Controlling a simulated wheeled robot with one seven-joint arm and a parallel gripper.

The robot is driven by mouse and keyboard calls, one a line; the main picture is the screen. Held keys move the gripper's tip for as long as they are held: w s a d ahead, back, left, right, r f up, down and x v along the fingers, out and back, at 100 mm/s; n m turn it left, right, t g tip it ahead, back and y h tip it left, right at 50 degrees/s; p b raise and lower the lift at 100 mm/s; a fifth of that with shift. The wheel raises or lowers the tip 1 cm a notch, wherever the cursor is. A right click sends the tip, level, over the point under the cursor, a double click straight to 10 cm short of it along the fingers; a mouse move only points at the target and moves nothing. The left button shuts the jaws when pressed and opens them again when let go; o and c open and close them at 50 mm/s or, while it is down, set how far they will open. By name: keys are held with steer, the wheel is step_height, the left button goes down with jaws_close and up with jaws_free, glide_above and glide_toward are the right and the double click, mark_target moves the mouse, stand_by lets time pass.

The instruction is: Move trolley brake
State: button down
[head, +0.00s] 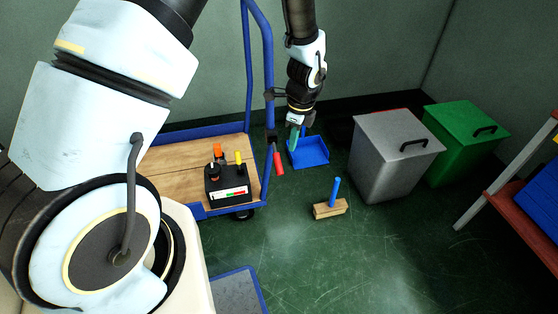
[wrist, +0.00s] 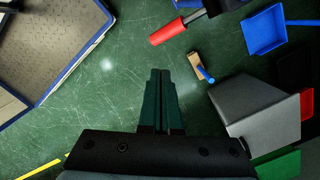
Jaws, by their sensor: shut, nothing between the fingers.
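The trolley (head: 150,165) has a blue frame and a wooden deck, at the left of the head view. A red-handled lever (head: 279,163), apparently its brake, hangs by the trolley's right upright. My gripper (head: 293,143) points down just right of and above the red handle in the head view. Its green fingers (wrist: 160,74) are together and empty in the wrist view, apart from the handle.
A black box (head: 227,188) with coloured levers sits on the trolley deck. A grey bin (head: 385,160) and a green bin (head: 462,150) stand right.

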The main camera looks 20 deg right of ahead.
steer(key=shift+s+d+r, duration=0.15)
steer(key=shift+r, duration=2.05)
